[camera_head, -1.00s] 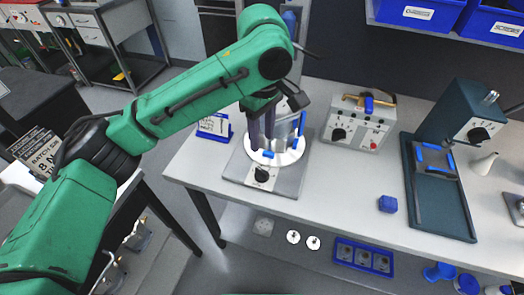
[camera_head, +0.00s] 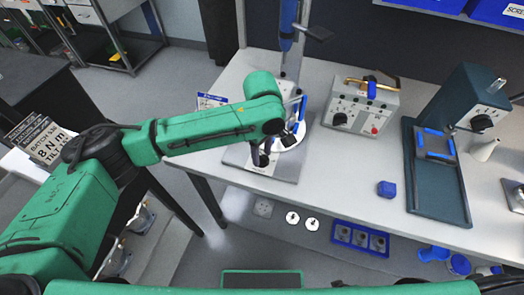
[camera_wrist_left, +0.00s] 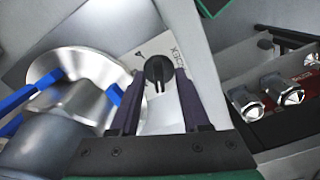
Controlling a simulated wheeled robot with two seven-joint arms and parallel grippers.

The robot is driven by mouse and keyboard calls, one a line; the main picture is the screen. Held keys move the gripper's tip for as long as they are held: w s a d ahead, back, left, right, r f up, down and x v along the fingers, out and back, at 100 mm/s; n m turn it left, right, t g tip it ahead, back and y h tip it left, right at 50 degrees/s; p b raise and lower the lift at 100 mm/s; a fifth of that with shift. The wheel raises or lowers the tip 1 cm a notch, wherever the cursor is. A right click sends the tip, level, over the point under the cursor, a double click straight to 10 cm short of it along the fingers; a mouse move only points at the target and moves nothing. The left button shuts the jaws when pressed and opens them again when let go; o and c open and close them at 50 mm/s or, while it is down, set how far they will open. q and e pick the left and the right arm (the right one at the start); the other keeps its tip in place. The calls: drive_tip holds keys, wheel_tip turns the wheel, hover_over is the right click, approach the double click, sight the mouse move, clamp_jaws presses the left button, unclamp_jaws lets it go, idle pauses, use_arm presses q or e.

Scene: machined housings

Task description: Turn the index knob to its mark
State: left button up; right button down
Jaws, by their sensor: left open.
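The index knob (camera_wrist_left: 158,72) is black and round, with a light pointer line on the side toward the gripper. It sits on a pale plate lettered INDEX, and a small dark mark (camera_wrist_left: 139,54) lies up and left of it in the left wrist view. My left gripper (camera_wrist_left: 159,76) is open, with one finger on each side of the knob; I cannot tell whether they touch it. In the head view the left gripper (camera_head: 262,157) is low at the front of the grey fixture base (camera_head: 285,168) and mostly hides the knob. My right gripper does not show.
A round silver housing with blue clamps (camera_wrist_left: 85,85) stands beside the knob. A grey control box (camera_head: 360,108) is to the right on the bench. The bench front between is clear.

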use_arm(q)
drive_tip(key=shift+c, duration=0.3)
drive_tip(key=shift+w, duration=0.15)
clamp_jaws()
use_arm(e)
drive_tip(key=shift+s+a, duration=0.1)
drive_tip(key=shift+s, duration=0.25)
